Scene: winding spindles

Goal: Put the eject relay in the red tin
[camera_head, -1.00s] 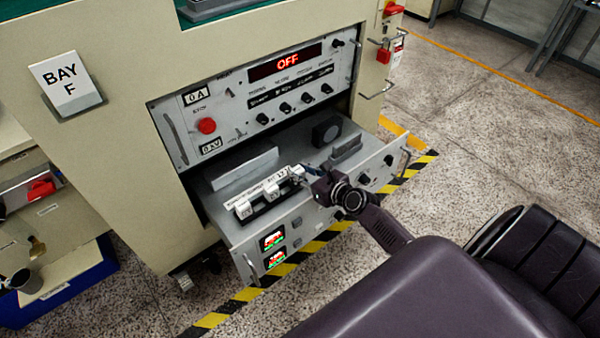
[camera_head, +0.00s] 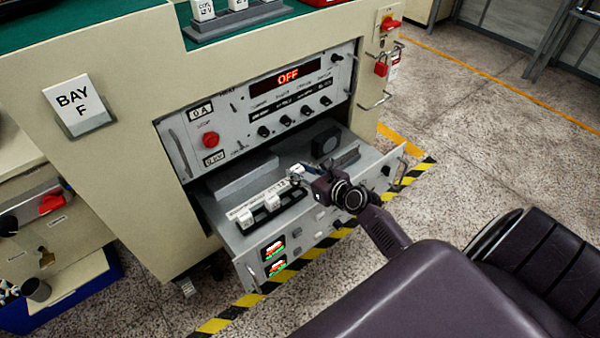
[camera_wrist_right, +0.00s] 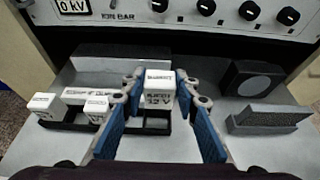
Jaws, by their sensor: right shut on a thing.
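The eject relay (camera_wrist_right: 158,88), a white block with a 12 V label, is between the blue finger pads of my right gripper (camera_head: 303,173), which is shut on it. The relay is at the right part of a black rack (camera_wrist_right: 66,125) in the open drawer. I cannot tell whether it is clear of its slot. Two other white relays, one at the rack's left end (camera_wrist_right: 43,105) and one right of it (camera_wrist_right: 97,108), sit in the rack. My left gripper is not in view. I cannot make out the red tin; only a red edge (camera_head: 322,2) shows at the top of the head view.
The grey drawer (camera_head: 330,222) stands open below the control panel showing OFF (camera_head: 288,76). Inside are a grey block (camera_head: 245,178) and a dark square part (camera_head: 326,142). Another relay rack (camera_head: 238,20) stands on the green bench top. A blue bin (camera_head: 70,300) is at lower left.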

